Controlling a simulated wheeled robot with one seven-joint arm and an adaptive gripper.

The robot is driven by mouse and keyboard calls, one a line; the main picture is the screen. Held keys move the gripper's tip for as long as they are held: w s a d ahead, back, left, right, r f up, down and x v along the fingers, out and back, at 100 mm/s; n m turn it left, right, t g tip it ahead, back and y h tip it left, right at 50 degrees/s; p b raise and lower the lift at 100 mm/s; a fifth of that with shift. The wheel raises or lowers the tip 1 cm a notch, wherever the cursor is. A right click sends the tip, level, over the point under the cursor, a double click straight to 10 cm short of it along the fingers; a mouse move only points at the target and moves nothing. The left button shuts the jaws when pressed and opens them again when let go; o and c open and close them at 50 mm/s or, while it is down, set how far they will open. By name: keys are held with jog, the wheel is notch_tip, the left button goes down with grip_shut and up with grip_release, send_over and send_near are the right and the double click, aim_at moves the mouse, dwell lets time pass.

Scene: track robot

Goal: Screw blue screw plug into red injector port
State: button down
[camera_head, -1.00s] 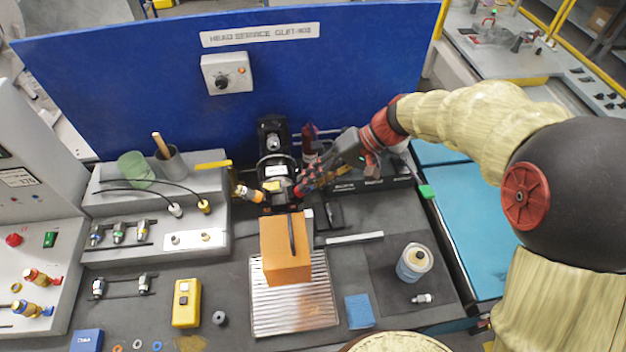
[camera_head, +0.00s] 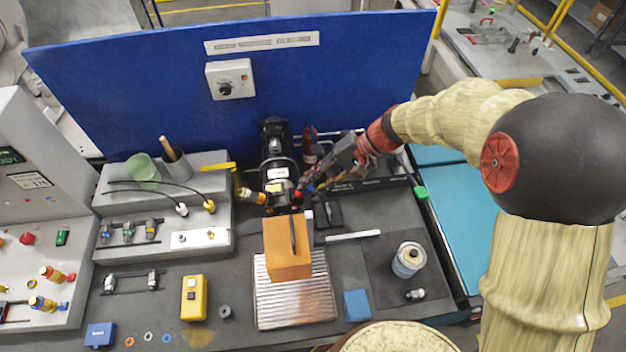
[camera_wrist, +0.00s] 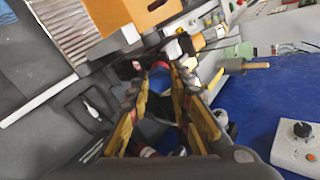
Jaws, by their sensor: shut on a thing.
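My gripper (camera_head: 318,184) reaches in from the right to the dark machine head (camera_head: 277,172) at the back of the bench. In the wrist view, my gripper (camera_wrist: 160,88) has its yellow-and-black fingers closed on the blue screw plug (camera_wrist: 160,78). In the head view, a little blue of the plug (camera_head: 310,188) shows at the fingertips. The red injector port (camera_head: 298,194) is a small red spot on the machine's right side, just beyond the plug. The plug is at or very close to the port; I cannot tell whether it is threaded in.
An orange box (camera_head: 287,249) stands on a ribbed metal plate (camera_head: 296,312) in front of the machine. A yellow-and-orange fitting (camera_head: 252,195) juts out left of the machine. A white can (camera_head: 408,260) stands at right. A blue panel (camera_head: 340,75) closes the back.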

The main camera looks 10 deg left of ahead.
jog(key=shift+r+m+p, duration=0.15)
jog(key=shift+m+p, duration=0.75)
jog(key=shift+p, duration=0.2)
jog(key=shift+m+p, duration=1.2)
jog(key=shift+p, duration=0.15)
jog(key=shift+m+p, duration=1.6)
jog(key=shift+p, duration=0.2)
jog(key=shift+p, duration=0.3)
jog(key=shift+m+p, duration=0.5)
jog(key=shift+m, duration=0.1)
jog(key=shift+m+p, duration=2.2)
jog(key=shift+p, duration=0.3)
jog(key=shift+m+p, duration=2.1)
jog(key=shift+p, duration=0.15)
jog(key=shift+m+p, duration=0.95)
jog(key=shift+m, duration=0.05)
